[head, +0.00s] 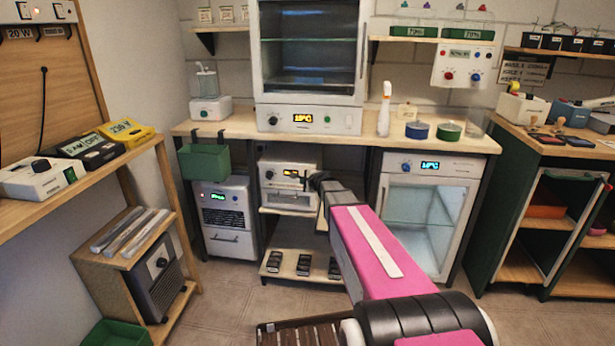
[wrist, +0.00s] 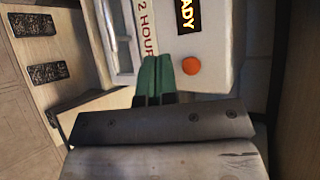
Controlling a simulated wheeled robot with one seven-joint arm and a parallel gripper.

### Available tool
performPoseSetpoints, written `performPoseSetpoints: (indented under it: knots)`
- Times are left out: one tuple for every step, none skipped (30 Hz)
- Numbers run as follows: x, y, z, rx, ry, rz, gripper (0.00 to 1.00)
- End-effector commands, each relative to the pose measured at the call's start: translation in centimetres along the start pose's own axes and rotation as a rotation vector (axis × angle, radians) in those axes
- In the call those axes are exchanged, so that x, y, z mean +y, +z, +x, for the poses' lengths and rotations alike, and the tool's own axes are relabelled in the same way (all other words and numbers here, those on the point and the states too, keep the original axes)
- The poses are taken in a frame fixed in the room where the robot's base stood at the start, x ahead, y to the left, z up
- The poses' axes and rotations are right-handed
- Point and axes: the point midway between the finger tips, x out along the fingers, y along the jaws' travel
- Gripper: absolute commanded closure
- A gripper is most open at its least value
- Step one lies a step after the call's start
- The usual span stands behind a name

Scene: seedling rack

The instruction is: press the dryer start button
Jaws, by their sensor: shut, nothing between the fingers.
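The dryer is the small white appliance (head: 284,197) on the shelf under the bench, with a lit amber display in the head view. In the wrist view its white front (wrist: 222,35) fills the upper middle, turned sideways, with "READY" on the display and a label reading "2 HOUR". A round orange-red button (wrist: 191,66) sits on that front. My gripper (wrist: 154,62) shows two green fingers closed together, empty, just left of the button in the wrist view; I cannot tell whether they touch the front. In the head view my gripper (head: 313,182) is partly hidden at the dryer's right side.
Several dark items (head: 304,265) lie on the low shelf below the dryer. A white unit with a green display (head: 223,215) stands to the left, and a glass-door fridge (head: 422,215) to the right. A green bin (head: 204,162) hangs from the bench.

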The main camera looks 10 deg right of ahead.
Motion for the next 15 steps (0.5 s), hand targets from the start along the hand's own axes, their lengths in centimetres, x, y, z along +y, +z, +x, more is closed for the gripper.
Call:
performPoseSetpoints:
  knots:
    - [-0.5,-0.5,0.7,0.0,0.0,0.0,1.0]
    - [-0.7,-0.6,1.0,0.0,0.0,0.0,1.0]
    - [-0.9,-0.9,1.3,0.0,0.0,0.0,1.0]
    - [-1.1,-1.0,1.5,0.0,-0.001,0.0,1.0]
    - [-1.2,-1.2,1.7,0.0,-0.001,0.0,1.0]
    - [-1.4,-1.3,1.9,0.0,-0.001,0.0,1.0]
    - [-1.5,-1.4,2.1,0.0,-0.001,0.0,1.0]
    - [-1.6,-1.5,2.2,0.0,-0.001,0.0,1.0]
    - [-1.7,-1.6,2.3,0.0,-0.001,0.0,1.0]
    - [-1.7,-1.6,2.3,0.0,-0.001,0.0,1.0]
    - [-1.8,-1.7,2.4,0.0,-0.001,0.0,1.0]
    - [-1.8,-1.7,2.4,0.0,-0.001,0.0,1.0]
    - [-1.8,-1.7,2.4,0.0,-0.001,0.0,1.0]
    - [-1.8,-1.7,2.4,0.0,-0.001,0.0,1.0]
    - [-1.8,-1.7,2.3,0.0,-0.001,0.0,1.0]
